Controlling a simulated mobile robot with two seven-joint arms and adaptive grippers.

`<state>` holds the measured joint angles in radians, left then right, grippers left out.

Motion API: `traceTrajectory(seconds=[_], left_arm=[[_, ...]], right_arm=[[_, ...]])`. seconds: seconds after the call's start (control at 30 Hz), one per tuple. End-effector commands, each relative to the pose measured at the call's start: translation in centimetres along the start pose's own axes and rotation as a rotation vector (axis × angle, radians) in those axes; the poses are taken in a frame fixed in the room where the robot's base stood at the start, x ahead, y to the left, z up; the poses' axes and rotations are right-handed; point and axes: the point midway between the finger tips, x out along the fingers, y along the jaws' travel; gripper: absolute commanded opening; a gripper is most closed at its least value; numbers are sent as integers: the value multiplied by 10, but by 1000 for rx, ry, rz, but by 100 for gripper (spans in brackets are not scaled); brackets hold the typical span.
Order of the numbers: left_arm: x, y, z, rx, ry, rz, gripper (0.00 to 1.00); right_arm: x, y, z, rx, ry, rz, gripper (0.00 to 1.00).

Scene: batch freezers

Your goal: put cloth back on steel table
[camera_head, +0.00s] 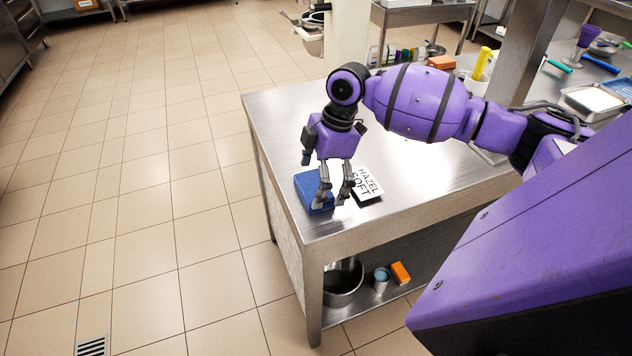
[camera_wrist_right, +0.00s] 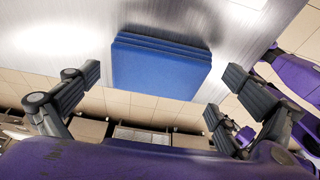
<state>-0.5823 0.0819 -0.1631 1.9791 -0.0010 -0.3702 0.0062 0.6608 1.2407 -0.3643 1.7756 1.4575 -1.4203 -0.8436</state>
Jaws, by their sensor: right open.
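The blue folded cloth (camera_head: 306,187) lies flat on the steel table (camera_head: 285,125), near its front left edge. In the right wrist view the cloth (camera_wrist_right: 160,68) appears as a stack of folded layers on the brushed steel, in the gap between the fingers. My right gripper (camera_head: 334,202) is open and points down at the cloth, with its fingers covering part of it in the head view. In the right wrist view the fingers (camera_wrist_right: 163,82) are spread wider than the cloth, with nothing gripped. My left gripper is not in view.
A card reading "HAZEL SOFT" (camera_head: 369,180) lies just right of the cloth. A yellow-handled tool (camera_head: 482,64) and a metal tray (camera_head: 592,101) are farther back. A pot (camera_head: 343,284) and an orange block (camera_head: 401,272) sit on the lower shelf. The tiled floor at left is clear.

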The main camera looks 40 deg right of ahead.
Motion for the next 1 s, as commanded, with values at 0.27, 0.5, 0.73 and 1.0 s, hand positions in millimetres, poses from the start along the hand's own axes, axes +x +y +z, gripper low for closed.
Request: traceTrajectory(seconds=[0.27, 0.5, 0.73, 1.0], left_arm=[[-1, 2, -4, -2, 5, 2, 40], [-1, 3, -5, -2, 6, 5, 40], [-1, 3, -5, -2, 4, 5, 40], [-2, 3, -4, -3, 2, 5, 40]], right_arm=[[-54, 2, 0, 0, -2, 6, 100], [-99, 1, 0, 0, -1, 4, 100], [-117, 1, 0, 0, 0, 2, 100], [-117, 0, 0, 0, 0, 0, 100]])
